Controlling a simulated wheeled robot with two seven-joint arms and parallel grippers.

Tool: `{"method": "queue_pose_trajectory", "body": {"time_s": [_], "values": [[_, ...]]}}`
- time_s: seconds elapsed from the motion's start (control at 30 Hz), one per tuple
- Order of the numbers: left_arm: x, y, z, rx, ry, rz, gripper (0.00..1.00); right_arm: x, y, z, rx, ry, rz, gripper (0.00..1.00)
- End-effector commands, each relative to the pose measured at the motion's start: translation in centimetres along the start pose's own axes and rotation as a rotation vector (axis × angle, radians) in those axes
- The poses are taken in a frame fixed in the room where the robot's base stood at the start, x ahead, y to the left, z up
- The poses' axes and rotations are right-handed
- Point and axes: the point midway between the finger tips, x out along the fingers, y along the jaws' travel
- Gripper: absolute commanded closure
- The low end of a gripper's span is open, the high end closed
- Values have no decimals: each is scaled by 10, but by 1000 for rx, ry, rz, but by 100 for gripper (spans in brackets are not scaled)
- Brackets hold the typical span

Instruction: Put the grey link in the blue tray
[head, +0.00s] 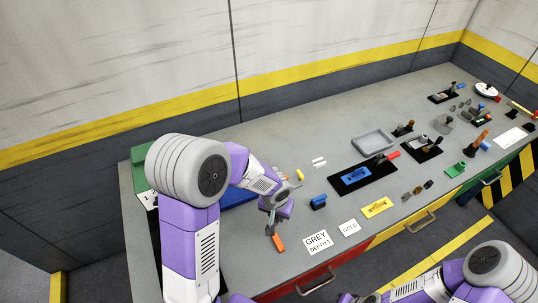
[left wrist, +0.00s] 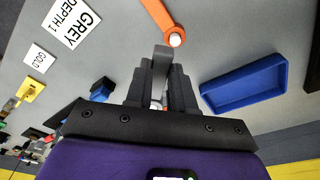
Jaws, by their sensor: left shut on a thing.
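My left gripper (head: 270,217) is shut on the grey link, and it also shows in the left wrist view (left wrist: 160,80). The grey link (left wrist: 162,58) is a short grey bar sticking out between the fingertips; the fingers hide its lower part. Its far end is close to an orange piece (left wrist: 155,16) with a white round end; I cannot tell if they touch. The blue tray (left wrist: 250,88) lies empty to the right of the gripper in the left wrist view. In the head view the blue tray (head: 238,197) is mostly hidden behind my left arm.
Cards reading GREY DEPTH 1 (head: 318,242) and GOLD (head: 349,228) lie near the front edge. A blue block (head: 318,202), a yellow plate (head: 377,208) and a grey tray (head: 373,141) stand farther right. My right arm is low at the right; its gripper is barely in view.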

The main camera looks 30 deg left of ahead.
Motion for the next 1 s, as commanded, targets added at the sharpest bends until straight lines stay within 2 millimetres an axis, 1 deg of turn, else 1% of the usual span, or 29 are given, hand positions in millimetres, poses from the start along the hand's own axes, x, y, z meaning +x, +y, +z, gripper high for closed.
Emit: {"method": "queue_pose_trajectory", "body": {"time_s": [0.07, 0.17, 0.27, 0.3, 0.37, 0.4, 0.47, 0.5, 0.6, 0.7, 0.8, 0.9, 1.0], "values": [[-1, -13, -10, -132, 2, -23, 100, -4, -2, 1, 0, -1, 0, 58], [-1, -37, -27, -402, 3, -65, 100, -10, -4, 1, -1, -2, 0, 58], [-2, -68, -46, -754, 4, -120, 100, -18, -7, 2, -1, -2, 0, 58], [-3, -80, -54, -905, 5, -142, 100, -20, -8, 2, -1, -2, -1, 58], [-4, -99, -64, -1132, 5, -177, 100, -25, -10, 2, -1, -2, -1, 58], [-5, -111, -71, -1282, 6, -199, 100, -28, -11, 2, -1, -2, -1, 58], [-7, -128, -80, -1495, 5, -231, 100, -32, -12, 2, -1, -1, -1, 58], [-8, -138, -85, -1628, 5, -251, 100, -34, -13, 2, -1, -1, -1, 58], [-12, -158, -95, -1905, 4, -292, 100, -39, -15, 2, -1, -1, 0, 58], [-15, -171, -102, -2098, 3, -320, 100, -42, -16, 2, -1, -1, 0, 58], [-16, -177, -106, -2206, 2, -335, 100, -43, -16, 2, -1, -1, 0, 58], [-15, -180, -108, -2252, 1, -343, 100, -42, -16, 2, -1, -1, 0, 58], [-12, -180, -107, -2260, 0, -343, 100, -40, -15, 2, -1, -1, 0, 58]]}}
